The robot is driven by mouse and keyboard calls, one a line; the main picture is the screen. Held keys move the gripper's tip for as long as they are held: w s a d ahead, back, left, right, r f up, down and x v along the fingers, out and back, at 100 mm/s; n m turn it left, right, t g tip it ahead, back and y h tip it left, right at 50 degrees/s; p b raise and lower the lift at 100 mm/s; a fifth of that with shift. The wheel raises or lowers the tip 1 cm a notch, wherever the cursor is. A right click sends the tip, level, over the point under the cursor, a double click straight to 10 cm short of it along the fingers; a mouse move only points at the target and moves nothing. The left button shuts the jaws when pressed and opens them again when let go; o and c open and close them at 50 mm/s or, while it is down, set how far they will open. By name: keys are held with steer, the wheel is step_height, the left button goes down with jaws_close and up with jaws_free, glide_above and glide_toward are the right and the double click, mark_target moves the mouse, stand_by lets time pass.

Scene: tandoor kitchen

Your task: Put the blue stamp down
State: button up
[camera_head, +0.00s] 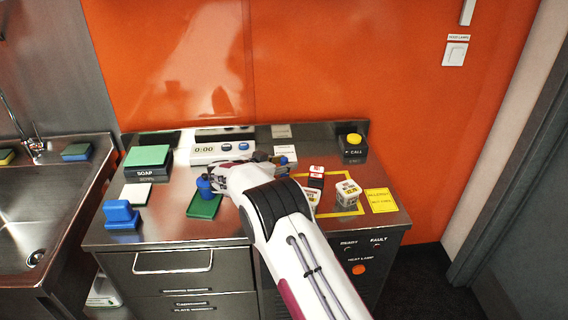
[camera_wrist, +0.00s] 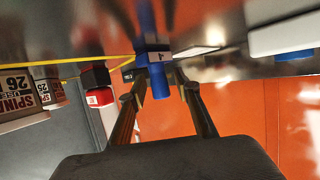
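The blue stamp (camera_wrist: 158,82) sits between the two fingertips of my gripper (camera_wrist: 154,72) in the wrist view, which is upside down. In the head view, a small blue part of the stamp (camera_head: 284,160) shows at my gripper (camera_head: 278,162), above the rear middle of the steel counter (camera_head: 170,220). A blue streak beyond it in the wrist view looks like its reflection in the steel. I cannot tell whether the stamp touches the counter.
A yellow-outlined square with small labelled boxes (camera_head: 348,195) lies to the right. A timer (camera_head: 205,150) stands behind left. A blue knobbed object (camera_head: 204,187) stands at a green pad (camera_head: 206,206).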

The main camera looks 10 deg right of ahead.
steer(key=shift+r, duration=0.1)
steer(key=shift+r, duration=0.15)
steer(key=v, duration=1.2)
stand_by(0.6)
